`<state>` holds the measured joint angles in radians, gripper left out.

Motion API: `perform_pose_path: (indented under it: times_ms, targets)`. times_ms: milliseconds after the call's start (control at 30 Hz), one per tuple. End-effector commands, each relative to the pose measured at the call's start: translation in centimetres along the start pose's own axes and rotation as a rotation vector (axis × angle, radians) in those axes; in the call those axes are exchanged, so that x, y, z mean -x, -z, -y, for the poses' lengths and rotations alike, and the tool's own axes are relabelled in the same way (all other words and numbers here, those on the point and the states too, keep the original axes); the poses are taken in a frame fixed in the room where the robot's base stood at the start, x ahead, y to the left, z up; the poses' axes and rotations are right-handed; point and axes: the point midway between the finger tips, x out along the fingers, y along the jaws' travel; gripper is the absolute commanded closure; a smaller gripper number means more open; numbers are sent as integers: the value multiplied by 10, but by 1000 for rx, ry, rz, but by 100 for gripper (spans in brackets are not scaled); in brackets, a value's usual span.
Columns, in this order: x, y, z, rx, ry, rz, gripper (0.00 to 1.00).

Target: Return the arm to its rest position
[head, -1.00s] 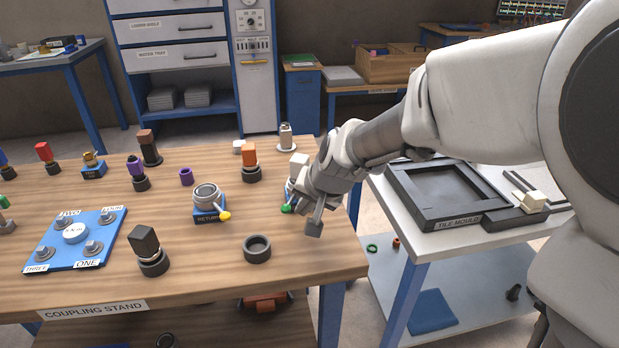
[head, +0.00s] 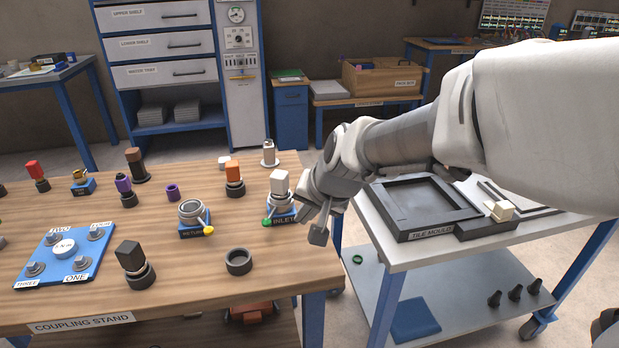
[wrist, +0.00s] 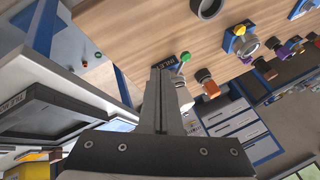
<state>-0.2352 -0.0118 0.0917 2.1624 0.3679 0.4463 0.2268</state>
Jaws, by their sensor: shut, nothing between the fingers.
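My gripper (head: 319,233) is at the right edge of the wooden coupling stand table (head: 180,295), in front of and to the right of the white-topped coupling (head: 280,186) on the block labelled INLET (head: 284,221). My arm reaches in from the right of the head view, above the white cart. In the wrist view my gripper (wrist: 163,85) has its two fingers together with nothing between them. The INLET label and its green knob (wrist: 187,57) show just beyond the fingertips, apart from them as far as I can tell.
The white cart (head: 390,255) with the tile mould (head: 425,205) stands to the right of the table. A dark ring (head: 239,262), the RETURN block (head: 196,230) with its yellow knob, and a blue numbered plate (head: 65,256) stand on the table. Floor shows behind the table.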

Motion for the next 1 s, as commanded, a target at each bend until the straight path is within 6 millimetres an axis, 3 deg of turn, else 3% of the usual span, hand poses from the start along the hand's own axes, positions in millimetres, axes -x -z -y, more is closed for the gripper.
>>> perform_pose_path:
  times_ms: [100, 300, 433, 567, 800, 1000]
  targets:
    - [21, 0, 2, 0, 1, -3, 100]
    - [36, -2, 1, 2, -1, -2, 100]
    - [52, -4, -10, 23, -18, -11, 100]
    - [84, -14, -36, 77, -63, -27, 100]
    - [146, -51, -98, 184, -183, -44, 100]
    - [180, -85, -139, 242, -277, -44, 100]
